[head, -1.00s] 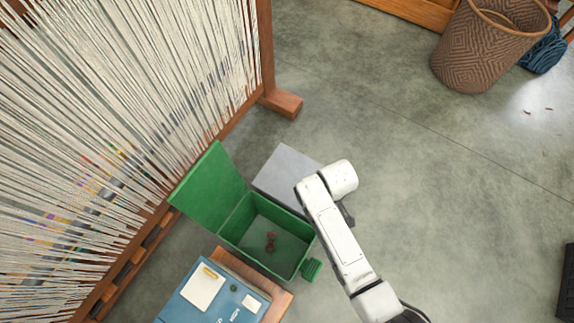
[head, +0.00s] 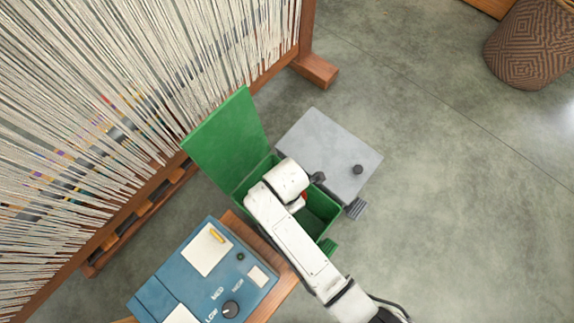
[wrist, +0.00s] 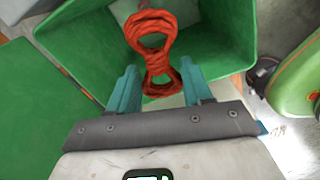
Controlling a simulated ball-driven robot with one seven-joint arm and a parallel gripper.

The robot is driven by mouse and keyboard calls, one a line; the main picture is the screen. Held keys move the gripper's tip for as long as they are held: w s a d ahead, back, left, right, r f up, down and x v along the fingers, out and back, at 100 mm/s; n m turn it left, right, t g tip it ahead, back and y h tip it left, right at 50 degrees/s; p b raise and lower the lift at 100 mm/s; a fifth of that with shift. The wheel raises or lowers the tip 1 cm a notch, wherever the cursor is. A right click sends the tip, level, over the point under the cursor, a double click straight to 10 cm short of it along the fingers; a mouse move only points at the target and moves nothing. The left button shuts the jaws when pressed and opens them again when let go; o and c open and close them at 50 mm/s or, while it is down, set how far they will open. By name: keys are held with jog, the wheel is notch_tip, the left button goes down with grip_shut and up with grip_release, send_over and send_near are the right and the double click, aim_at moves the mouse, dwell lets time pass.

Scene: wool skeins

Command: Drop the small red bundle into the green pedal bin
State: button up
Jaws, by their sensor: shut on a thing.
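The small red bundle (wrist: 152,48), a twisted red skein, is between my gripper's teal fingers (wrist: 160,84) in the wrist view. My gripper is shut on it, and it hangs over the open green pedal bin (wrist: 225,40). In the head view a sliver of the red bundle (head: 303,198) shows beside my white arm, above the bin (head: 322,208). The bin's green lid (head: 228,140) stands open on the left. My arm hides my fingers and much of the bin's inside in the head view.
A grey-lidded box (head: 325,150) stands just right of the green bin. A blue control box (head: 205,275) on wood is in front of it. A loom (head: 120,110) fills the left. A woven basket (head: 530,45) stands far right; the floor between is clear.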

notch_tip(320, 180, down, 5)
jog(key=b, duration=0.5)
jog(key=shift+d+f, duration=0.1)
jog(key=shift+f, duration=0.05)
jog(key=o, duration=1.1)
notch_tip(320, 180, up, 11)
jog(key=p, duration=0.4)
jog(key=shift+f, duration=0.1)
